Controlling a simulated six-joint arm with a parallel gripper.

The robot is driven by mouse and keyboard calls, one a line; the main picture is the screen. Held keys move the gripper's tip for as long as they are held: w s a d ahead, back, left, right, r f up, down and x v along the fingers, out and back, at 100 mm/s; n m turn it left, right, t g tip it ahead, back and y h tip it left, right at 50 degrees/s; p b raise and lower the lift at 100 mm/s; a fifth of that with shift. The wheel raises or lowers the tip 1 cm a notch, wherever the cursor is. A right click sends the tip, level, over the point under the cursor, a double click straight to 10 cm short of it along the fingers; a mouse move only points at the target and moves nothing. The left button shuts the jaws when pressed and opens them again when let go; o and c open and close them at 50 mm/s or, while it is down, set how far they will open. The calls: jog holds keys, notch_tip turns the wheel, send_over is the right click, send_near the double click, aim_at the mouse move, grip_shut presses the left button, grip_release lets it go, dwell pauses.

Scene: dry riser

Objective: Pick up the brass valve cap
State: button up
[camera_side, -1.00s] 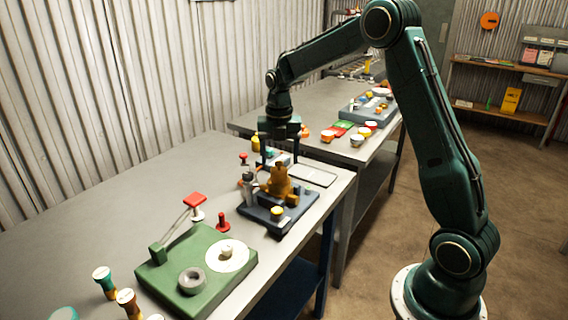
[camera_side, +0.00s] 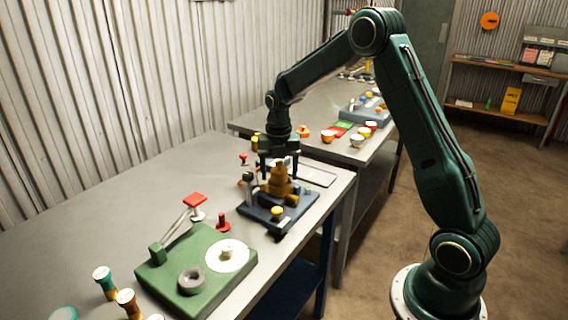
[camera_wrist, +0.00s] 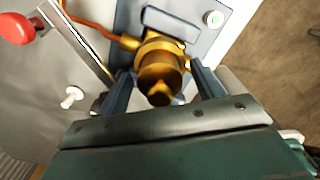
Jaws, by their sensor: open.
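The brass valve cap (camera_side: 278,172) tops a brass valve body on a dark blue base plate (camera_side: 258,216) near the front edge of the near table. My gripper (camera_side: 278,166) points down from above, with a finger on each side of the cap. In the wrist view the cap (camera_wrist: 160,84) is between the two fingers of my gripper (camera_wrist: 164,78). The jaws are open, and gaps show beside the brass. I cannot tell how far down the fingers reach. The lower part of the valve body is partly hidden by the cap in the wrist view.
A dark-knobbed lever (camera_side: 249,178) stands close left of the valve. A green panel (camera_side: 190,262) with a white disc lies nearer. A red peg (camera_side: 223,222) stands between. The table's back left is clear.

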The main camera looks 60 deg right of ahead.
aim_at(279, 161)
jog(key=shift+c, duration=0.2)
jog(key=c, duration=1.1)
jog(key=shift+r, duration=0.1)
notch_tip(279, 161, up, 20)
jog(key=shift+f, duration=0.1)
dwell(0.3)
